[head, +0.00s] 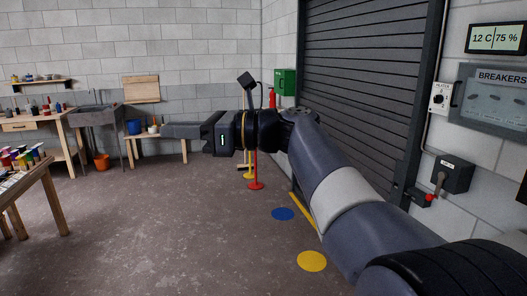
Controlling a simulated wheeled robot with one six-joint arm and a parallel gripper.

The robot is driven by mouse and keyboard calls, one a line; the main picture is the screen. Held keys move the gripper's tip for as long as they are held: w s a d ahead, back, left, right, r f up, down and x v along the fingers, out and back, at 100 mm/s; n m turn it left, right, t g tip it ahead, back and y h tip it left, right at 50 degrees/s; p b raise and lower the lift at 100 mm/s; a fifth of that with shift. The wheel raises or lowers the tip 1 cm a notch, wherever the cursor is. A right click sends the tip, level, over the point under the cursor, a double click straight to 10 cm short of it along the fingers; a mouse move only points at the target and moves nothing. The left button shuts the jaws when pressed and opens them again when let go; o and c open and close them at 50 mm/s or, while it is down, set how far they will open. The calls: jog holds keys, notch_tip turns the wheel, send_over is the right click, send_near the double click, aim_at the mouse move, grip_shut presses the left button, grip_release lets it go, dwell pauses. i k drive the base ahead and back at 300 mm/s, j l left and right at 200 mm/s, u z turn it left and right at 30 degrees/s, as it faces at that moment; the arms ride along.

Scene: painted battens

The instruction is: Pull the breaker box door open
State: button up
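The breaker box (490,100) is a grey box labelled BREAKERS on the right wall, cut off by the right picture edge. Its front shows a pale panel with dark shapes behind it, and its door looks closed. My gripper (168,130) is in the middle left of the picture, pointing left, far from the box and touching nothing visible. Its fingers are seen side-on as one grey shape, so their gap is hidden.
A heater dial (439,97) and a lever switch box (451,174) are beside and below the breaker box. A roller shutter (360,90) is left of them. A paint table (35,178) stands at left. The middle floor is clear, with blue (283,214) and yellow (312,261) discs.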

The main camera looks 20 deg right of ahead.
aim_at(506, 78)
jog(key=i+z, duration=0.25)
jog(key=i, duration=0.25)
jog(key=i+j+z, duration=0.1)
jog(key=i+z, duration=0.15)
jog(key=i, duration=0.25)
jog(key=i+j+z, duration=0.25)
jog(key=i, duration=0.2)
jog(key=i+z, duration=0.15)
jog(key=z, duration=0.3)
jog(key=i+z, duration=0.2)
jog(key=z, duration=0.25)
jog(key=i+z, duration=0.2)
jog(key=z, duration=0.25)
jog(key=i+j+z, duration=0.1)
jog(key=z, duration=0.4)
jog(key=i+j+z, duration=0.15)
jog(key=i+z, duration=0.15)
jog(key=z, duration=0.15)
jog(key=i+j+z, duration=0.25)
jog(key=z, duration=0.2)
jog(key=i, duration=0.05)
